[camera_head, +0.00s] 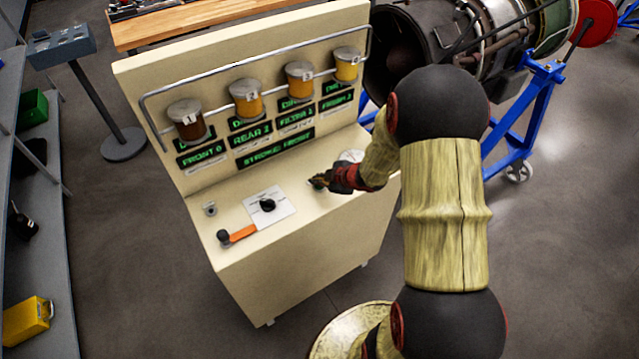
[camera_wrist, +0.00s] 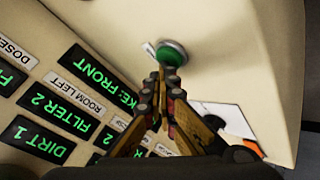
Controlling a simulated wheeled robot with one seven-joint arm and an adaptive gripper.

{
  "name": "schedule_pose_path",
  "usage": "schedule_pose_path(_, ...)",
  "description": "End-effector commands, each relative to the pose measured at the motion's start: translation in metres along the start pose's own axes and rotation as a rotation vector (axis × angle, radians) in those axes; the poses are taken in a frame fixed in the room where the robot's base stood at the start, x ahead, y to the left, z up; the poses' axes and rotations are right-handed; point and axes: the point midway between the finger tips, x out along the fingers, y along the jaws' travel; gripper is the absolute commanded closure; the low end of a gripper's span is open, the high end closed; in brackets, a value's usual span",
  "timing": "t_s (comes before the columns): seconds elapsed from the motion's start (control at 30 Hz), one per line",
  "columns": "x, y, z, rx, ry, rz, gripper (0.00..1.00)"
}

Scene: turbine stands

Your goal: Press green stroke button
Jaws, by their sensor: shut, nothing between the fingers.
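The green stroke button (camera_wrist: 172,53) is a round green cap in a metal ring on the cream console (camera_head: 235,195). In the head view it is mostly hidden by my gripper (camera_head: 322,181), which reaches in from the right over the console's sloping top. In the wrist view my gripper (camera_wrist: 158,80) is shut and empty. Its fingertips appear at the lower edge of the button, overlapping it in the picture. I cannot tell whether they touch it. The button does not look clearly pressed. A display (camera_wrist: 112,88) reads "KE: FRONT", its start cut off.
A black knob (camera_head: 267,205) on a white plate, an orange-handled lever (camera_head: 240,235) and a small switch (camera_head: 210,208) sit left of my gripper. A turbine (camera_head: 440,45) on a blue stand (camera_head: 535,110) is behind.

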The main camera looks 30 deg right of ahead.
Motion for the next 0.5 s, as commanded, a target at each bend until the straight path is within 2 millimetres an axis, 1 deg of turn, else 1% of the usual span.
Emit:
schedule_pose_path(0.27, -0.0108, 0.0076, -0.0077, 0.0, 0.0, 0.0, 1.0)
schedule_pose_path(0.5, -0.0112, 0.0078, -0.008, 0.0, 0.0, 0.0, 1.0)
